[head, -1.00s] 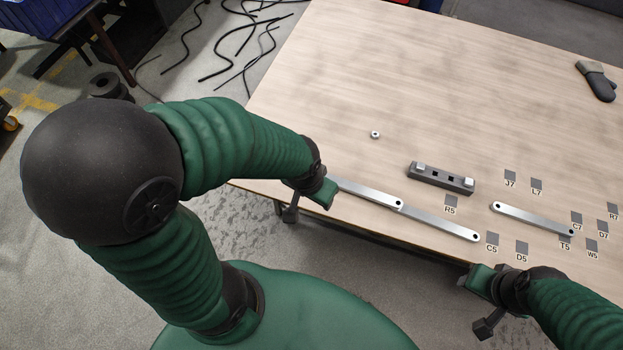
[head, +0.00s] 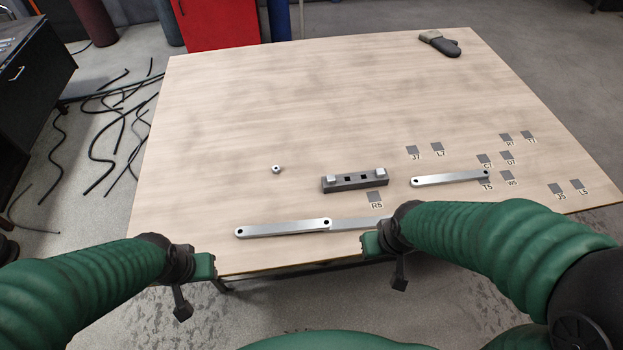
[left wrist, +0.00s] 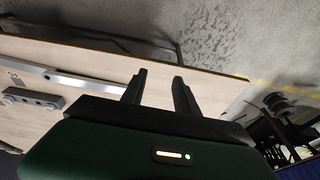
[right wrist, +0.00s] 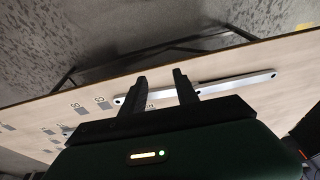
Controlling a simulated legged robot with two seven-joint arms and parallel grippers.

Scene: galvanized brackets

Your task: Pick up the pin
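A small silvery round piece (head: 276,169), the only loose pin-like thing I see, stands alone on the table left of the dark block. It is too small to make out in detail. My left gripper (head: 207,266) is at the table's front edge, nearer to me and left of the piece. In the left wrist view its two fingers (left wrist: 160,82) are apart with nothing between them. My right gripper (head: 370,244) is over the front edge, by the right end of the joined bars. In the right wrist view its fingers (right wrist: 161,78) are apart and empty.
A dark block (head: 356,185) with two pale end pieces and square holes lies mid-table. Two flat metal bars (head: 280,229) overlap near the front edge; another bar (head: 450,178) lies right. Labelled grey squares (head: 414,150) and a dark mitt (head: 440,44) lie beyond. The table's back left is clear.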

